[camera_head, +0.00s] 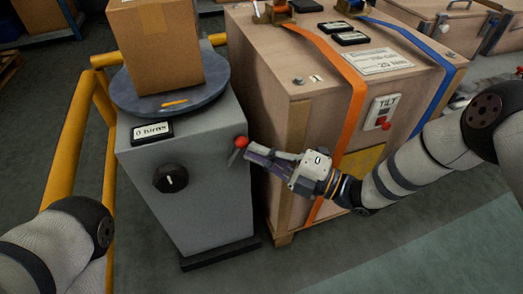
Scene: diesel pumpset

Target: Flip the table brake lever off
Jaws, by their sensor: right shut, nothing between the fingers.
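The brake lever (237,150) has a red ball knob and sticks out from the right side of the grey pedestal (205,200). The pedestal carries a round turntable (128,100) with a cardboard box (155,45) on it. My right gripper (251,153) is shut and empty, with its fingertips right at the lever, just right of the knob. I cannot tell whether they touch it. My left arm shows at the lower left, but its gripper is not in view.
A black dial (170,178) and a label (152,131) are on the pedestal. A large wooden crate (290,110) with orange and blue straps stands close on the right, behind my right gripper. Yellow railing (68,130) runs along the left. The floor in front is clear.

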